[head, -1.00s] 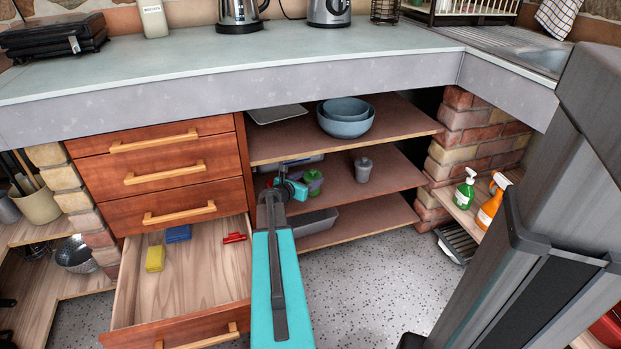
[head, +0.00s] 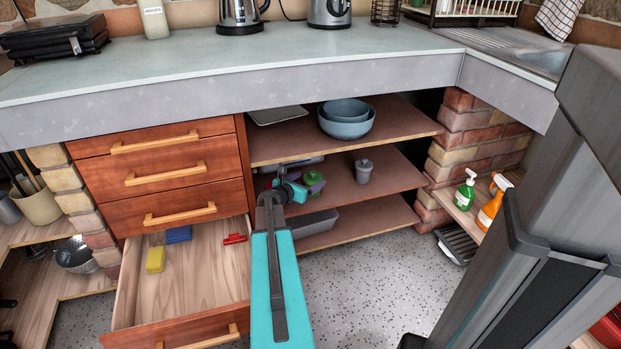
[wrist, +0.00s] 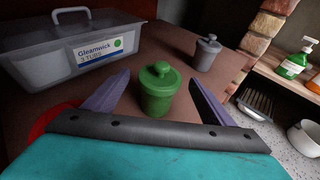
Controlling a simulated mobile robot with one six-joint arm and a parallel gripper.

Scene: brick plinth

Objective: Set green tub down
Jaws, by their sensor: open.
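The green tub (wrist: 159,92) stands upright with its lid on, on the middle shelf (head: 390,175). In the head view the green tub (head: 314,180) is partly covered by my gripper (head: 300,188). In the wrist view my gripper (wrist: 157,98) is open, with one purple finger on each side of the tub and gaps visible beside it. The fingers look apart from the tub.
A grey lidded tub (wrist: 206,54) stands to the right on the same shelf. A clear box (wrist: 70,42) labelled "Gleamwick 3 tubs" with a green dot stands at the left. Blue-grey bowls (head: 345,120) sit on the shelf above. An open drawer (head: 190,275) lies left of my arm.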

